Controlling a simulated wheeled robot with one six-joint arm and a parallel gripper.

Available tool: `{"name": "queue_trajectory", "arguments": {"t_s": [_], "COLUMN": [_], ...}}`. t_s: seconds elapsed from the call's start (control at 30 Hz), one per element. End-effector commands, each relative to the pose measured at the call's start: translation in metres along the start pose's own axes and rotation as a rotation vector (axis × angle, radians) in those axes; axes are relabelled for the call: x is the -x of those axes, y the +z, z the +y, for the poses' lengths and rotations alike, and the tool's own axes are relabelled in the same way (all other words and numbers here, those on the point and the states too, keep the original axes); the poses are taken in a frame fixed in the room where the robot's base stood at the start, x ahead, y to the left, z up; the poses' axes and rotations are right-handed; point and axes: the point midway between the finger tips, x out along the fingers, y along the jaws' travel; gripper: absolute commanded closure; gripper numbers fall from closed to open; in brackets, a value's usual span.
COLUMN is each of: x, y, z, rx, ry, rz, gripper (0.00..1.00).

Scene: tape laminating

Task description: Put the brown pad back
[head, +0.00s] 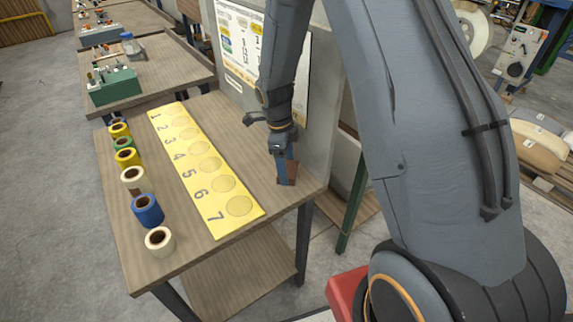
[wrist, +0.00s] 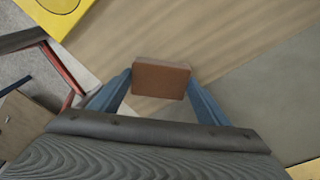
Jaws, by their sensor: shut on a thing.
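The brown pad (wrist: 161,78) is a small reddish-brown block held between the two blue fingers of my gripper (wrist: 158,90) in the wrist view. In the head view the brown pad (head: 291,172) shows at the fingertips of my gripper (head: 284,172), over the near right corner of the wooden table (head: 262,160). My gripper is shut on the pad and points down. Whether the pad touches the table top is hard to tell.
A yellow board (head: 190,160) with numbered circles lies left of my gripper. Several tape rolls stand along the table's left edge, among them a blue roll (head: 147,210) and a white roll (head: 159,241). A grey panel with a poster (head: 238,50) stands behind my gripper.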

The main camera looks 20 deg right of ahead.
Motion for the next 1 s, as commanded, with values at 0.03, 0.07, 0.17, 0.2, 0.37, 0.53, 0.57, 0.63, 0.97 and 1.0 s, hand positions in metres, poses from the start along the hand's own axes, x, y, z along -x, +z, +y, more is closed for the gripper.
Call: {"name": "queue_trajectory", "arguments": {"t_s": [0.03,0.07,0.17,0.2,0.37,0.53,0.57,0.63,0.97,1.0], "x": [-0.002,-0.003,-0.003,-0.003,-0.002,-0.001,0.0,0.004,0.057,0.065], "y": [0.0,0.0,0.0,0.0,0.0,0.0,0.0,0.0,0.001,0.001], "z": [0.0,0.0,0.0,0.0,0.0,0.0,0.0,-0.001,-0.001,-0.002], "rx": [0.0,0.0,0.0,0.0,0.0,0.0,0.0,-0.001,0.0,-0.001], "ry": [0.0,0.0,0.0,0.0,0.0,0.0,0.0,-0.002,-0.004,-0.005], "rz": [0.0,0.0,0.0,0.0,0.0,0.0,0.0,-0.001,-0.002,-0.003], "gripper": [0.51,0.51,0.19,0.12,0.12,0.12,0.12,0.12,0.12,0.12]}}
